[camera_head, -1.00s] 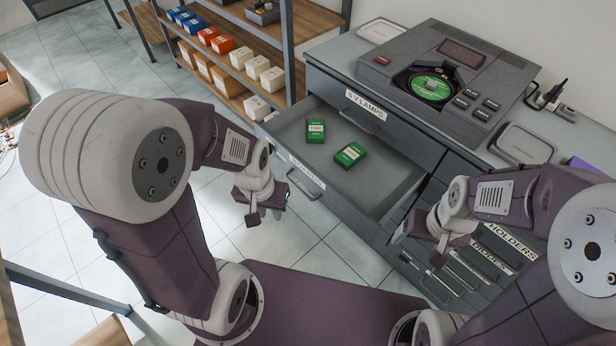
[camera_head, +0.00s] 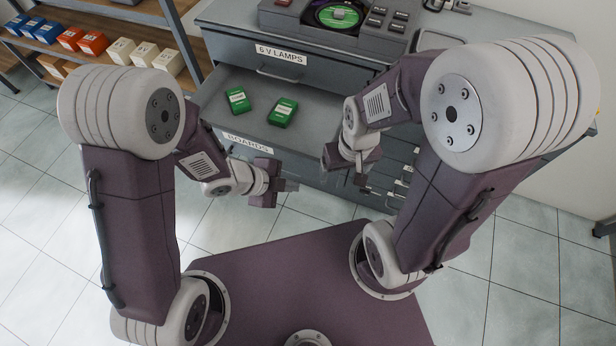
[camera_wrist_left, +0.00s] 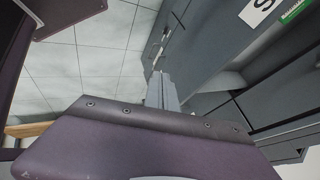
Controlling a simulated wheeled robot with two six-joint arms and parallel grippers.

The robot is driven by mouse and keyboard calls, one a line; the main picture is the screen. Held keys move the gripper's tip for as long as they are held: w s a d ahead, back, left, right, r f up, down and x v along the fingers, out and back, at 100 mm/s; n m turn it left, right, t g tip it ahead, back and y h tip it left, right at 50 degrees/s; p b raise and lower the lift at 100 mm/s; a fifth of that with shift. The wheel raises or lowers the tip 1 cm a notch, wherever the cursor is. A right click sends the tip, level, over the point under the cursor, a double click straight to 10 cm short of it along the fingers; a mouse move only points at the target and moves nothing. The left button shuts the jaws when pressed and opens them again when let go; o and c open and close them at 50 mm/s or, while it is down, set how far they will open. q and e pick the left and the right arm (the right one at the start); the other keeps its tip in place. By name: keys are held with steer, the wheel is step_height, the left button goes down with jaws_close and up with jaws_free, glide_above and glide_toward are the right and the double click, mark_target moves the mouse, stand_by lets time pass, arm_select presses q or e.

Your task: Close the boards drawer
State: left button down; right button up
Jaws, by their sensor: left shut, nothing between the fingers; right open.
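The boards drawer (camera_head: 214,97) stands pulled out of the grey cabinet, with a "BOARDS" label (camera_head: 247,143) on its front. Two green boxes lie inside it, one on the left (camera_head: 237,100) and one on the right (camera_head: 283,112). My left gripper (camera_head: 291,186) is shut and empty, low in front of the drawer's front. In the left wrist view its fingers (camera_wrist_left: 162,92) point toward the grey drawer fronts; I cannot tell if they touch anything. My right gripper (camera_head: 362,182) is open and empty, right of the left one, near the cabinet's lower drawers. The drawer's handle is mostly hidden by my left arm.
The "6 V LAMPS" drawer (camera_head: 281,54) above is shut. A device with a green disc (camera_head: 338,15) sits on the cabinet top. A shelf with blue, orange and white boxes (camera_head: 121,50) stands at the left. The tiled floor (camera_head: 35,220) at left is clear.

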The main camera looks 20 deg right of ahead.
arm_select(q)
steer(key=shift+w+d+f, duration=0.7)
steer(key=shift+d+f, duration=0.2)
steer(key=shift+d, duration=0.15)
steer(key=shift+w+d+f, duration=0.75)
steer(key=shift+d+f, duration=0.1)
steer(key=shift+d, duration=0.25)
steer(key=shift+w+d+f, duration=0.7)
steer(key=shift+d+f, duration=0.2)
steer(key=shift+d, duration=0.15)
arm_select(e)
steer(key=shift+d+f, duration=0.15)
steer(key=shift+f, duration=0.25)
arm_select(q)
steer(key=shift+w+r, duration=0.1)
arm_select(e)
steer(key=shift+r, duration=0.1)
